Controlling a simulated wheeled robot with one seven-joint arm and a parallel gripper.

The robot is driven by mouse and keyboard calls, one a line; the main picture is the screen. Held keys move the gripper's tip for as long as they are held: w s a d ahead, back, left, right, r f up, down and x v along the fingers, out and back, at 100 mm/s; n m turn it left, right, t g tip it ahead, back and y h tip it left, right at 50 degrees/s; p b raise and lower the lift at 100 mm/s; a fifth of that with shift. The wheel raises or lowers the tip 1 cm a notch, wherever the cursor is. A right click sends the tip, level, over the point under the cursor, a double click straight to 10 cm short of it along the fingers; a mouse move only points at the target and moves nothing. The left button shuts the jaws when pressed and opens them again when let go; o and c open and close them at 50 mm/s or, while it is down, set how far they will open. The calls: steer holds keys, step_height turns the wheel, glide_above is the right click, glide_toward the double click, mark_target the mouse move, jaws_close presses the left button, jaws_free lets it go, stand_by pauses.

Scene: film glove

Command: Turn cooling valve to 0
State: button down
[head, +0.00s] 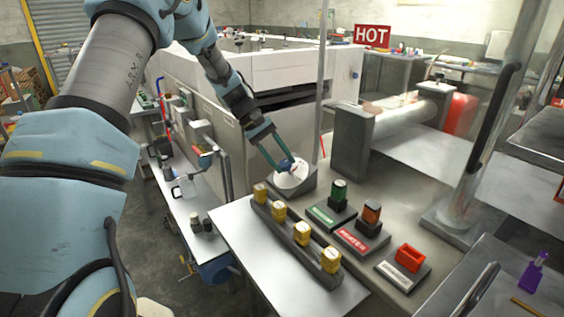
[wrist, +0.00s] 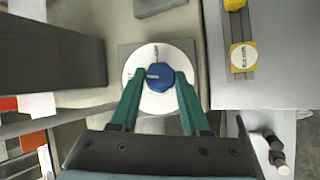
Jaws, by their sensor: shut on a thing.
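The cooling valve is a blue faceted knob (wrist: 159,77) on a round white dial (wrist: 160,106), set on a grey plate. In the head view the dial (head: 293,182) stands beyond the row of yellow knobs, with the blue knob (head: 284,164) partly hidden by my fingers. My gripper (wrist: 159,80) is shut on the blue knob, one green finger on each side. It also shows in the head view (head: 283,163). A pale line on the knob points left in the wrist view. A thin dark mark stands at the dial's top there. The dial's numbers are too small to read.
A rail with several yellow knobs (head: 292,232) stands in front of the valve. Green (head: 339,191), orange (head: 371,212) and red (head: 409,258) controls sit to its right. A metal post rises behind the dial, near a large roller (head: 405,120). A red HOT sign (head: 372,36) stands behind.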

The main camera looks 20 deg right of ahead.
mark_target(281, 162)
steer(key=shift+n+h, duration=0.4)
steer(key=shift+n, duration=0.5)
steer(key=shift+c, duration=1.9)
jaws_free()
step_height(281, 162, up, 10)
steer(key=b, duration=0.3)
